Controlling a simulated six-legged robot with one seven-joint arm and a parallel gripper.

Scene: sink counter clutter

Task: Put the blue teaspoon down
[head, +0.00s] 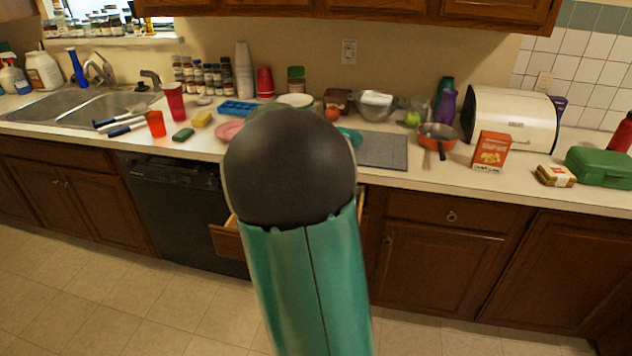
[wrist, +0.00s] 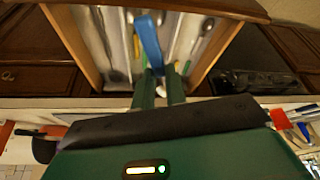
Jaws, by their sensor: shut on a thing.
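The blue teaspoon (wrist: 150,42) shows in the wrist view. My gripper (wrist: 159,74) is shut on it, with the spoon between the two green fingertips. It is in front of the inside of an open wooden drawer (wrist: 232,42). The drawer has pale dividers and holds several pieces of cutlery, some grey, a green one and a yellow one. I cannot tell whether the spoon touches the drawer floor. In the head view my arm hides the gripper, the spoon and most of the drawer; only the drawer's left corner (head: 226,241) shows.
The counter above is cluttered. A pink plate (head: 229,131), a yellow sponge (head: 201,119), a grey mat (head: 382,150) and an orange pan (head: 438,133) stand near the drawer. A black dishwasher (head: 185,210) is left of the drawer. The floor in front is clear.

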